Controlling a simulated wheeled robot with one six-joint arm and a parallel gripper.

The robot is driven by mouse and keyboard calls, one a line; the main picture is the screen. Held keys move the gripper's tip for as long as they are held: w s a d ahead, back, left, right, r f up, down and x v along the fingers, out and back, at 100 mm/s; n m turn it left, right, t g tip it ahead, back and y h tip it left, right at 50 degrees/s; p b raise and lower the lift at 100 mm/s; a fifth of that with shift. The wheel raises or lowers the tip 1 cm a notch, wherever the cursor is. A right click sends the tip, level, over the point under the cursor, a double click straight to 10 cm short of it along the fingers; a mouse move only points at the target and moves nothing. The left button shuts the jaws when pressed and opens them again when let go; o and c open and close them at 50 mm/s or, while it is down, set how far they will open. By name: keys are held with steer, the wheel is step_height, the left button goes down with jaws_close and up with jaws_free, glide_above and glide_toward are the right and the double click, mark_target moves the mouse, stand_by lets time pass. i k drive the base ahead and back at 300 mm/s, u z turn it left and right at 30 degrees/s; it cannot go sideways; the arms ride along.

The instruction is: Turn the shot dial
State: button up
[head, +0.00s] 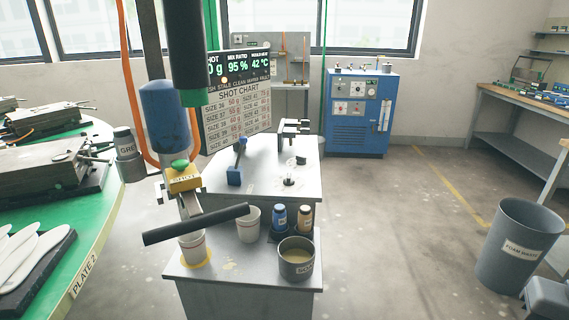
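The display (237,67) above the cart reads SHOT with a value ending in "0 g", mix ratio 95 % and 42 °C; its left edge is hidden behind a dark cylinder. Below it hangs the shot chart (238,112), listing sizes and grams. A yellow box (184,179) with a green button on top and a small label, hard to read, sits under a blue cylinder. I cannot make out the shot dial for certain. A small dark upright part (289,180) stands on the cart top. I cannot make out my gripper's fingers anywhere.
The grey cart (264,168) carries cups, two small bottles and a grey pot (297,258). A dark bar (195,224) crosses above the front cup. A green turntable (100,240) with moulds fills the left. A grey bin (518,246) stands right; floor between is clear.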

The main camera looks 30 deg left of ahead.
mark_target(289, 181)
steer(key=u, duration=0.6)
steer(key=i, duration=0.85)
steer(key=u, duration=1.2)
steer(key=i, duration=0.3)
steer(key=u, duration=0.25)
